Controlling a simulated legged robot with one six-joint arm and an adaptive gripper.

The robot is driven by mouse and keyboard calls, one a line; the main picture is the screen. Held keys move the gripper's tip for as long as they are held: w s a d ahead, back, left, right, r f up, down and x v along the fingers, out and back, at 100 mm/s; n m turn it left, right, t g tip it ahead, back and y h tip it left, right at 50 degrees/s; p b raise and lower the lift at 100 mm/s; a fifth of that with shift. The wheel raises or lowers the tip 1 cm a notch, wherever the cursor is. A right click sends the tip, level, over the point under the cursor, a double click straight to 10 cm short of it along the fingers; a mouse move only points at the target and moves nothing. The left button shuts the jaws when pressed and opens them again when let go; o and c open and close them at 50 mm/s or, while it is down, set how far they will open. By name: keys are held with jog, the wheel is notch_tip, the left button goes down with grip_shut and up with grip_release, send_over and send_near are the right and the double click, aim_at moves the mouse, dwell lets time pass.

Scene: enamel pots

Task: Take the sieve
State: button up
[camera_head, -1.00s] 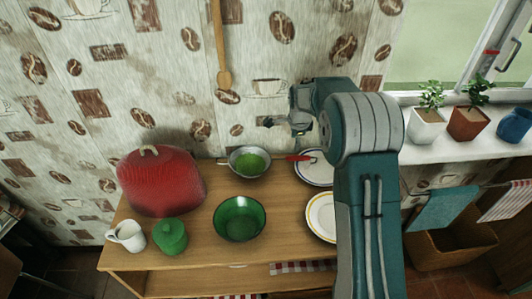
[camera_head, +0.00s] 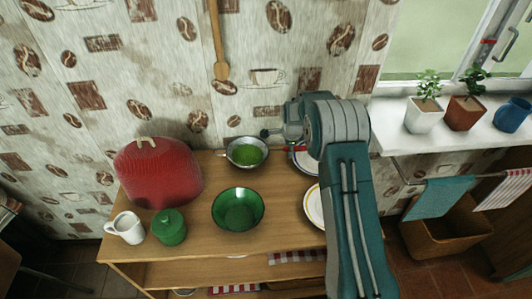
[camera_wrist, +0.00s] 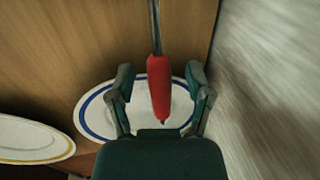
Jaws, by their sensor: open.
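The sieve (camera_head: 246,151) is a metal bowl with green contents, at the back of the wooden shelf top in the head view. Its red handle (camera_wrist: 158,88) points right, and my arm partly hides it in the head view. In the wrist view the handle lies between the two open fingers of my gripper (camera_wrist: 160,90), with its thin metal shaft running up out of the picture. I cannot tell whether a finger touches the handle. A white plate with a blue rim (camera_wrist: 97,112) shows beneath the handle.
A green glass bowl (camera_head: 239,208), green jar (camera_head: 169,227), white mug (camera_head: 126,228) and red cover (camera_head: 158,175) stand on the shelf top (camera_head: 190,250). A yellow-rimmed plate (camera_wrist: 30,140) lies beside the blue-rimmed one. The patterned wall (camera_head: 160,100) is close behind.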

grip_shut()
jog(key=shift+r, duration=0.1)
